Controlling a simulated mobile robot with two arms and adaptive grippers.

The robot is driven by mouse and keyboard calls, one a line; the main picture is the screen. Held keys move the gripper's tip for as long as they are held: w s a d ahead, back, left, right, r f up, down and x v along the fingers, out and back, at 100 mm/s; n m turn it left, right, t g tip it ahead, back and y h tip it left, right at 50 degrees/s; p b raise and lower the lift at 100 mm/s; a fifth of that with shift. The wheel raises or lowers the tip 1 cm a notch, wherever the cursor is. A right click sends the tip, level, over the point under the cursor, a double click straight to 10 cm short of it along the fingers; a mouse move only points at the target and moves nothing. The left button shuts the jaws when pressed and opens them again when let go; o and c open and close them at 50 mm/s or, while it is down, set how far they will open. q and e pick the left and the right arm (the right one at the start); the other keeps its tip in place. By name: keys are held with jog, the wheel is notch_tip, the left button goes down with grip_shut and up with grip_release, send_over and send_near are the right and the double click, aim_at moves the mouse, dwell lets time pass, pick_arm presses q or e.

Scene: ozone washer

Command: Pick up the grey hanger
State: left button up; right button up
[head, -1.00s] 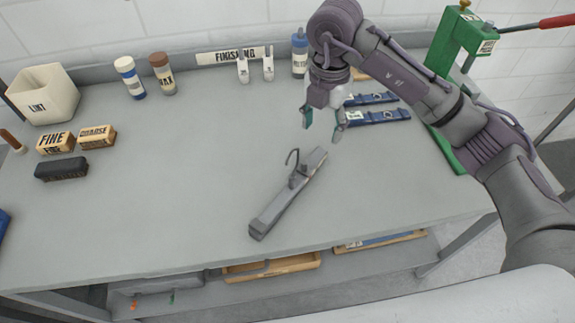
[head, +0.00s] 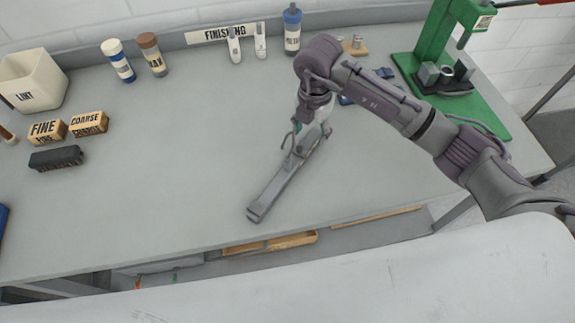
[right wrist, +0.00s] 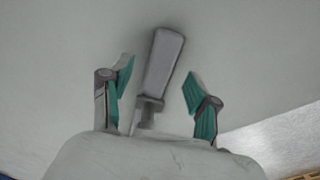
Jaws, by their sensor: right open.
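The grey hanger (head: 275,190) lies slantwise on the workbench, its near end toward the front edge. Its hook stands up near the far end, partly hidden by my right gripper. My right gripper (head: 311,130) points down over the hanger's far part and is open. In the right wrist view, the hanger (right wrist: 163,62) runs between the two spread teal-padded fingers of the gripper (right wrist: 158,82). There is a visible gap on each side, and neither finger appears to touch it. My left gripper is not in view.
The grey bench (head: 170,215) is clear around the hanger. A green press (head: 440,60) stands at right. Blue items lie partly hidden behind my right arm. A lint bin (head: 35,85), blocks (head: 90,123) and bottles (head: 152,55) stand at left and back.

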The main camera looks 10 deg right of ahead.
notch_tip(320, 180, down, 2)
jog(key=shift+f, duration=0.35)
jog(key=shift+c, duration=1)
grip_shut()
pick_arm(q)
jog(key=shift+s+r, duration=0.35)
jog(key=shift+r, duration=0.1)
pick_arm(e)
jog(key=shift+r, duration=0.1)
